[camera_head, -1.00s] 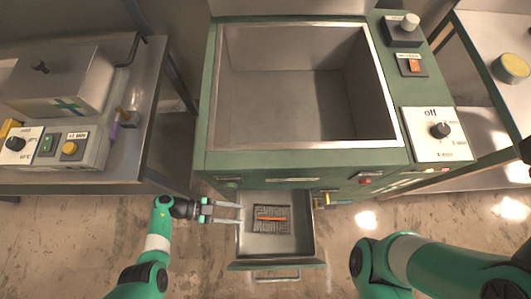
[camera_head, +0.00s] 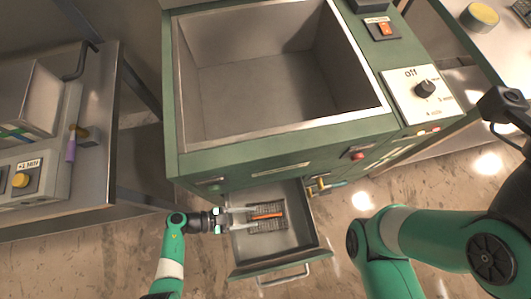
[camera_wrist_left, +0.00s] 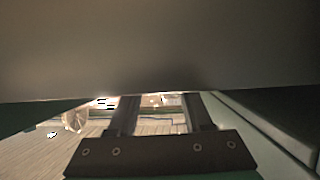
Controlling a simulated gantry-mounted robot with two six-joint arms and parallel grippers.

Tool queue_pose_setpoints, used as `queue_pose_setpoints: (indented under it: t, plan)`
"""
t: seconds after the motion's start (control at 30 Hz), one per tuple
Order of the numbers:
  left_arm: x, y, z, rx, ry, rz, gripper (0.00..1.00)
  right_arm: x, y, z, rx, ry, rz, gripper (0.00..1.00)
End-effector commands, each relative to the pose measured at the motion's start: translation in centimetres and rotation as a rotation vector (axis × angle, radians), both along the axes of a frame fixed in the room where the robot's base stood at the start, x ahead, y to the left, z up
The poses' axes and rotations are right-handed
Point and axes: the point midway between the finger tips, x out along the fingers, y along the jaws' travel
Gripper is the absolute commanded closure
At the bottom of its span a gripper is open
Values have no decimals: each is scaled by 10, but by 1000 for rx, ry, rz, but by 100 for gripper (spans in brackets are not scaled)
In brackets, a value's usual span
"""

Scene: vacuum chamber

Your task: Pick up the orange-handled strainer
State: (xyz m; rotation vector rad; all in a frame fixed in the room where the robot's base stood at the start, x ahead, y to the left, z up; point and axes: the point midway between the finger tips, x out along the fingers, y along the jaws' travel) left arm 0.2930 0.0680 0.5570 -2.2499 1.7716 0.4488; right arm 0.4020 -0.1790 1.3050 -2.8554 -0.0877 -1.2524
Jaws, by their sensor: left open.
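The strainer (camera_head: 267,221) is a dark mesh piece with an orange handle (camera_head: 267,214) across it. It lies in the open metal drawer (camera_head: 295,240) below the green machine. My left gripper (camera_head: 254,217) is open and reaches over the drawer's left side from the left. Its fingertips are at the left end of the strainer; I cannot tell whether they touch it. In the left wrist view the two fingers (camera_wrist_left: 158,112) are apart, and a grey surface hides what lies above them. The strainer is not clear there. My right arm shows at right, but its gripper fingers do not.
The green machine (camera_head: 240,150) with its open grey chamber (camera_head: 260,85) stands just behind the drawer. The drawer's front wall and handle (camera_head: 285,277) face the near side. A metal bench (camera_head: 95,170) stands at left. Open floor lies around the drawer.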

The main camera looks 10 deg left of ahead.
Motion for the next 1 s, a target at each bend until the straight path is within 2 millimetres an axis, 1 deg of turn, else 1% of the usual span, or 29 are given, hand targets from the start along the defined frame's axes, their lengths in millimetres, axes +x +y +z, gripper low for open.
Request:
queue_pose_setpoints:
  t: [0.03, 0.1, 0.2, 0.3, 0.47, 0.5, 0.53, 0.67, 0.7, 0.77, 1.0]
  plan:
    - [0, -9, -10, -1, -1, -6, 50, 0, 0, -12, 0, 0, 0, 50]
    - [2, -21, -17, 0, -2, -7, 50, 0, 0, -22, 0, 1, 0, 50]
    - [5, -34, -20, -1, -1, -6, 50, 0, 0, -28, 0, 1, 0, 50]
    - [7, -40, -20, -1, -1, -3, 50, 0, 0, -29, 0, 1, 0, 50]
    - [8, -40, -18, -1, -1, 0, 50, 0, 0, -27, 0, 0, 0, 50]
    - [8, -40, -18, -1, -1, -1, 52, 0, 0, -27, 0, 0, 0, 50]
    - [8, -40, -18, -1, -1, -1, 57, 0, 0, -27, 0, 0, 0, 50]
    - [8, -39, -18, -1, -1, -1, 81, 0, 0, -27, 0, 0, 0, 50]
    - [8, -39, -18, -1, -1, -1, 88, 0, 0, -27, 0, 0, 0, 50]
    - [8, -39, -18, -1, 0, -1, 99, 0, 0, -27, 0, 0, 0, 50]
    - [8, -39, -18, 0, 0, -1, 100, 0, 0, -27, 0, 0, 0, 50]
